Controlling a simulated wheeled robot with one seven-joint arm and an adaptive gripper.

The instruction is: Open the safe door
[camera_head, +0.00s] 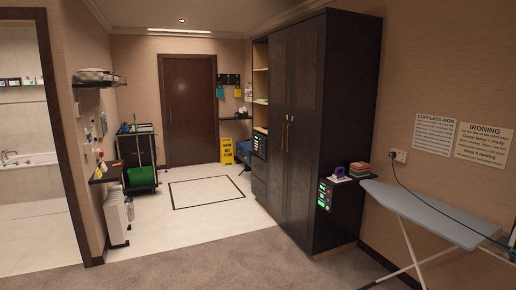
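A small dark box with a light keypad or panel on its front (259,144) sits in the narrow open column at the left of the tall wardrobe. It looks like the safe, and its front appears shut, though it is small in the picture. A second dark unit with a lit green display and small red and green marks (325,194) stands low at the wardrobe's right side. I cannot tell for sure which of the two is the safe. My gripper is not in view.
The dark wardrobe (300,120) has shut tall doors. An ironing board (425,212) stands at the right. The carpet (200,262) in front is clear.

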